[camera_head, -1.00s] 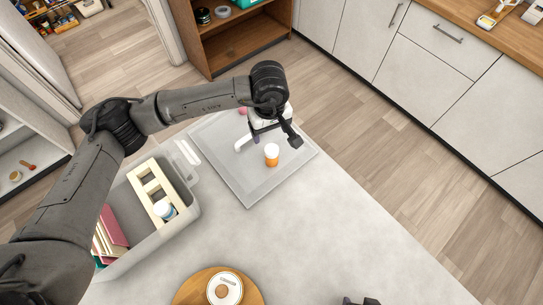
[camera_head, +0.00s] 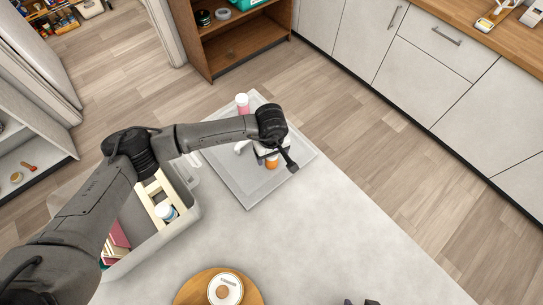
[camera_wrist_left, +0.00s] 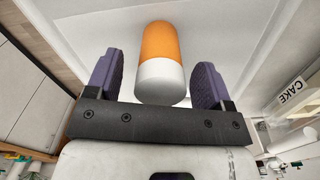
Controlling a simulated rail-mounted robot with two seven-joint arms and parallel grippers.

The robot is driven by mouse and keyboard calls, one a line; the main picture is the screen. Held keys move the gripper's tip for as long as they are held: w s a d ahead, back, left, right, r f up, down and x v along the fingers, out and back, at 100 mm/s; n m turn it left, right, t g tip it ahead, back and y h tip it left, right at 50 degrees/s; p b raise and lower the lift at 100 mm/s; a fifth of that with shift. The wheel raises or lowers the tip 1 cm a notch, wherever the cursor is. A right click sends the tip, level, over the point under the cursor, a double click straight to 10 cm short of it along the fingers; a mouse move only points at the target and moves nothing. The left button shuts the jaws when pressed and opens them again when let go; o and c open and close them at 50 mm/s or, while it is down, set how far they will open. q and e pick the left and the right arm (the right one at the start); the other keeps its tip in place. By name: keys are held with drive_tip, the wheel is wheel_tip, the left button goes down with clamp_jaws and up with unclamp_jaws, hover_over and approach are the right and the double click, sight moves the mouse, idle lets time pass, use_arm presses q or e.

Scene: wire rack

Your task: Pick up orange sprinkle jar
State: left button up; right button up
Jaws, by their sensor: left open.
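The orange jar (camera_head: 272,162) with a white cap stands on the light grey tray (camera_head: 251,200) at the table's far end. In the left wrist view the orange jar (camera_wrist_left: 160,60) lies between the two purple finger pads, with space on both sides. My left gripper (camera_wrist_left: 155,75) is open around it and not closed on it. In the head view my left gripper (camera_head: 272,153) is over the jar and partly hides it. Of my right gripper (camera_head: 361,302), only a dark tip shows at the bottom edge.
A pink jar (camera_head: 243,104) with a white cap stands at the tray's far corner. A grey bin (camera_head: 190,214) with a cream divider and a small white-capped jar is at the left. A round wooden board (camera_head: 190,290) with a white round item is near the front. The table's right side is clear.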

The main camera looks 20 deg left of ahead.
use_arm(q)
drive_tip(key=shift+f, duration=0.6)
drive_tip(key=c, duration=1)
drive_tip(key=shift+r, duration=0.15)
